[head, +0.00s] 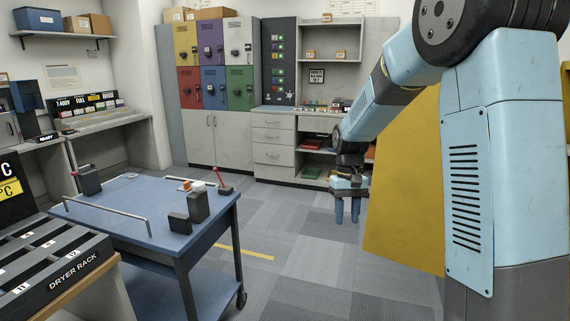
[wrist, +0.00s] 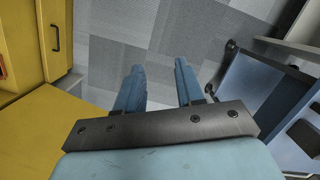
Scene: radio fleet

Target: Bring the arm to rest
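My gripper (head: 348,208) hangs at the end of my light blue arm, right of the middle in the head view, with its fingers pointing down over the grey floor. In the wrist view my gripper's two blue fingers (wrist: 160,82) stand apart with only carpet tiles seen between them. It is open and empty. My arm is bent down from the upper right and reaches out in front of the yellow panel. No object touches the fingers.
A blue wheeled cart (head: 135,208) with small dark devices stands left of the gripper; its edge also shows in the wrist view (wrist: 235,85). A yellow cabinet (head: 405,180) is close on the right. A dryer rack (head: 50,268) is front left. Coloured lockers (head: 215,62) stand behind. The middle floor is clear.

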